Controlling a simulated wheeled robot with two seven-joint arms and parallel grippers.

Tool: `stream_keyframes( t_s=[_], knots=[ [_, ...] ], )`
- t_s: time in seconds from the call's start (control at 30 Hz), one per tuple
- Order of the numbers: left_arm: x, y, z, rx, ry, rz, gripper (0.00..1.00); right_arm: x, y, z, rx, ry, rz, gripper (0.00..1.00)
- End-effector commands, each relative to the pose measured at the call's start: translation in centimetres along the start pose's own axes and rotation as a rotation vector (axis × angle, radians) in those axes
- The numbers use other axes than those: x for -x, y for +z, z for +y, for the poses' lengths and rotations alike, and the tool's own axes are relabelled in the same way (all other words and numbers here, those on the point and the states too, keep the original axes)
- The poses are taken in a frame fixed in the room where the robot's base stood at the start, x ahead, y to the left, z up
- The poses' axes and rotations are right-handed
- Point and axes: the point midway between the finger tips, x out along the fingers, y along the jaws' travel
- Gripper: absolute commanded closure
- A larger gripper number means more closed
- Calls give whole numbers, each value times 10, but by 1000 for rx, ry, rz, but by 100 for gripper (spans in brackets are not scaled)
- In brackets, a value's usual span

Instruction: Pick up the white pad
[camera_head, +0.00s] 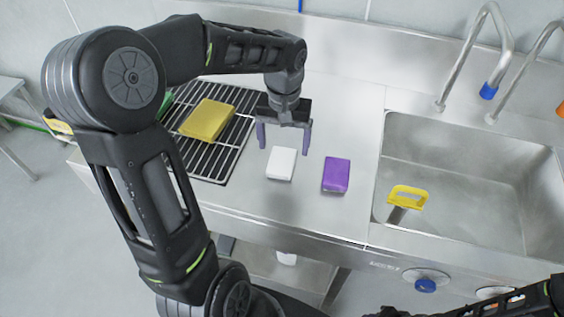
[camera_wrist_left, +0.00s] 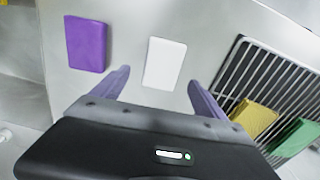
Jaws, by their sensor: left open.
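The white pad (camera_head: 281,163) lies flat on the steel counter between the drying rack and a purple pad. My left gripper (camera_head: 284,144) is open and empty, with its fingers just behind and above the white pad. In the left wrist view the white pad (camera_wrist_left: 164,63) shows ahead of the gap between the two purple fingers (camera_wrist_left: 158,88), apart from both. My right gripper does not show clearly; only a dark arm part is at the lower right of the head view.
A purple pad (camera_head: 336,174) lies right of the white pad. A black wire rack (camera_head: 218,166) at the left holds a yellow pad (camera_head: 207,120) and a green one (camera_wrist_left: 296,138). A sink (camera_head: 460,160) with a yellow-handled tool (camera_head: 408,195) is at the right.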

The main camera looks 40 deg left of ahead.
Motion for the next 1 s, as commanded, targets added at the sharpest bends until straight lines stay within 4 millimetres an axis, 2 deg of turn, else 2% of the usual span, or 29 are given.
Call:
stream_keyframes(
  t_s=[0.2,0.3,0.4,1.0],
  knots=[
    [-26,3,-3,1,-1,-6,16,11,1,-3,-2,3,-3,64],
    [-41,3,-3,-1,-1,-5,16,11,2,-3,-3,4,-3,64],
    [-48,2,-3,0,0,-2,16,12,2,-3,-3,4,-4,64],
    [-49,2,-3,0,0,0,16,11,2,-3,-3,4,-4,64]
  ],
)
